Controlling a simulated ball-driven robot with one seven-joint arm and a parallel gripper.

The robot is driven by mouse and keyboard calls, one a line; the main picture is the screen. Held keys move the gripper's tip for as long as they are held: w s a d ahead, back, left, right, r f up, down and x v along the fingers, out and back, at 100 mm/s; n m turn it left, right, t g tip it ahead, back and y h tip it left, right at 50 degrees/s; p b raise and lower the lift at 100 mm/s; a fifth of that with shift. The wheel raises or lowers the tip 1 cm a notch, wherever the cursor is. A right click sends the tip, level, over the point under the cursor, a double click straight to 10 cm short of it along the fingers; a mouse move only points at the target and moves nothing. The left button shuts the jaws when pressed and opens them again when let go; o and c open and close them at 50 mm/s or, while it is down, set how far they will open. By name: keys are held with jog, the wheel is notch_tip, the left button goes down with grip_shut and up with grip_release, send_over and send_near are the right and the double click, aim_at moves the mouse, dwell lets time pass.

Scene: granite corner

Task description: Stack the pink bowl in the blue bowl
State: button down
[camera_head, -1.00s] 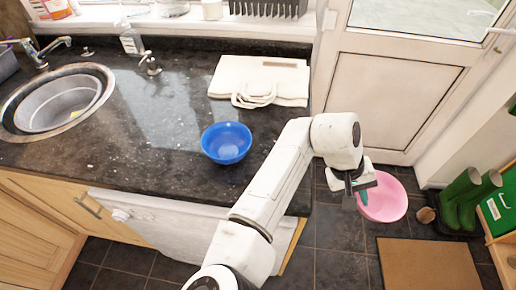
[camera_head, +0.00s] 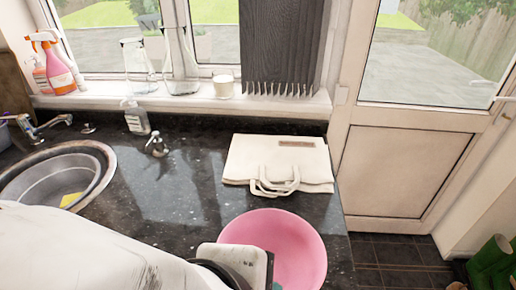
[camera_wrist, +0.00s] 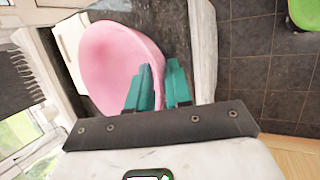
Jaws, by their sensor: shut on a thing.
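My gripper (camera_wrist: 162,78) has its teal fingers closed on the rim of the pink bowl (camera_wrist: 112,62). In the head view the pink bowl (camera_head: 290,240) is held up in front of the counter's right end, its open side showing. There my wrist covers part of its left side, and my fingers are almost wholly hidden. The blue bowl shows in neither current view; whether it is behind my arm and the pink bowl or below the picture, I cannot tell.
A folded white bag (camera_head: 277,160) lies on the dark counter (camera_head: 195,195) behind the pink bowl. A soap dispenser (camera_head: 157,146) and the sink (camera_head: 85,150) are to the left. A door (camera_head: 405,170) stands at the right, with green boots (camera_head: 492,262) near it.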

jog(key=w+f, duration=0.1)
jog(key=w, duration=0.1)
jog(key=w+a+f, duration=0.1)
jog(key=w, duration=0.2)
jog(key=w+a+f, duration=0.1)
jog(key=w, duration=0.1)
jog(key=shift+w+f, duration=0.25)
jog(key=w+f, duration=0.2)
jog(key=w+a+f, duration=0.1)
jog(key=w+f, duration=0.1)
jog(key=f, duration=0.1)
jog(key=shift+w+a+f, duration=0.15)
jog(key=shift+w+f, duration=0.1)
jog(key=shift+w+a+f, duration=0.1)
jog(key=shift+w+f, duration=0.1)
jog(key=shift+f, duration=1.55)
jog(key=shift+f, duration=0.6)
jog(key=c, duration=1)
grip_release()
jog(key=shift+c, duration=0.2)
